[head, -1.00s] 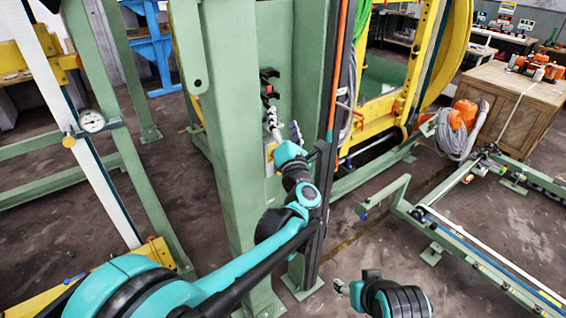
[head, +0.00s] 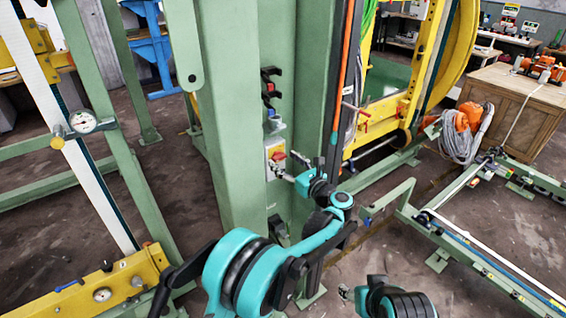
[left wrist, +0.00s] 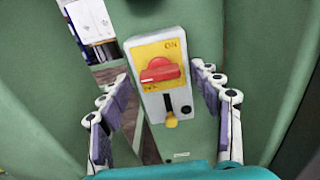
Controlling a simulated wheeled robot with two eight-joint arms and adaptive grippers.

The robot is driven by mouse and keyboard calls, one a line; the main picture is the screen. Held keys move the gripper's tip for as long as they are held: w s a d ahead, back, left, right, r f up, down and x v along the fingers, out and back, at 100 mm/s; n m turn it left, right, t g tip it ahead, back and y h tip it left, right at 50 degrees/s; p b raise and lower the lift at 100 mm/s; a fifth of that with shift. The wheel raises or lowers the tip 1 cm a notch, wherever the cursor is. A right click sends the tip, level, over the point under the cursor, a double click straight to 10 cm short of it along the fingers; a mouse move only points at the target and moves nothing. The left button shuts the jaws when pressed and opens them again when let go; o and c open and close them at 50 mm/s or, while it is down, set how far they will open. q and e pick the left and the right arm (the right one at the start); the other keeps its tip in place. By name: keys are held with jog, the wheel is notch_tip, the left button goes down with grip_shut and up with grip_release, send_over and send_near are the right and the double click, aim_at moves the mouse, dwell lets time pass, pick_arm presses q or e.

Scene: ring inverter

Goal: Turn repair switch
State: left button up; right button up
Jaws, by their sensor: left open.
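The repair switch is a red rotary knob (left wrist: 160,70) on a yellow plate marked "ON", on a grey box (left wrist: 174,102) with a black button and a yellow piece below. In the head view the red knob (head: 278,156) is on the green column, just beyond my left gripper (head: 291,168). My left gripper (left wrist: 165,98) is open, with one finger to each side of the box in the left wrist view. The red knob lies between and ahead of the fingers, and nothing is held. My right arm shows at the bottom of the head view, but its fingers are not clear.
The tall green column (head: 225,110) carries the switch box. Black hooks (head: 269,82) with a red part sit above it. A dark vertical rail with an orange strip (head: 340,75) runs close on the right. A yellow frame (head: 415,75) stands farther right.

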pick_arm(q)
jog(key=shift+w+a, duration=0.4)
jog(key=shift+w, duration=0.1)
jog(key=shift+r, duration=0.1)
jog(key=shift+c, duration=0.3)
jog(key=c, duration=1.1)
